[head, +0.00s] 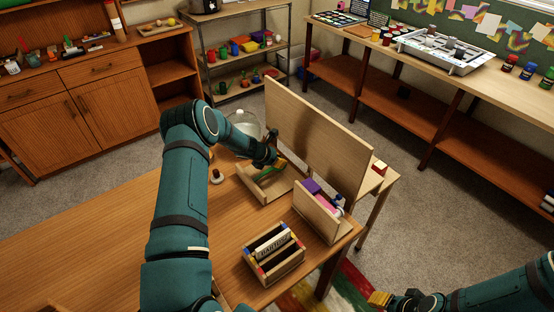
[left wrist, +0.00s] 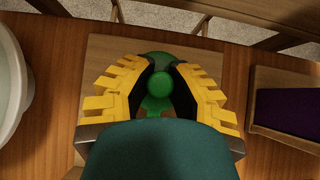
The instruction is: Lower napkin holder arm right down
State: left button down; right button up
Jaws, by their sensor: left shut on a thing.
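A wooden holder with a flat base (head: 262,190) stands on the table in front of a tall board. A green piece with a round knob (left wrist: 160,84) is on it, seemingly the holder's arm; it also shows in the head view (head: 264,174), partly covered. My left gripper (head: 279,162) is over the holder. In the left wrist view its yellow fingers are closed around the green piece, with the knob between them. The lower part of the piece is hidden. My right gripper (head: 380,299) is low at the right, away from the holder; its fingers are too small to judge.
The tall wooden board (head: 325,135) rises right behind the holder. To the right stands a wooden rack (head: 318,222) with purple and pink things. A small lettered box (head: 274,272) is in front. A pale rounded vessel (head: 243,121) is behind my left forearm. The table's left part is clear.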

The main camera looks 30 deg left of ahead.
aim_at(263, 174)
pick_arm(q)
jog(key=shift+w+d+f+b, duration=0.15)
jog(key=shift+w+f+b, duration=0.1)
jog(key=shift+f+b, duration=0.3)
jog(key=shift+w+d+f+b, duration=0.1)
jog(key=shift+w+f+b, duration=0.1)
jog(key=shift+f+b, duration=0.25)
jog(key=shift+f, duration=0.1)
jog(key=c, duration=0.8)
grip_release()
jog(key=shift+f, duration=0.15)
jog(key=shift+s+a, duration=0.1)
jog(key=shift+s, duration=0.05)
jog(key=shift+s+a+r, duration=0.1)
jog(key=shift+s+r, duration=0.1)
jog(key=shift+r, duration=0.05)
jog(key=v, duration=1.1)
jog(key=shift+r, duration=0.15)
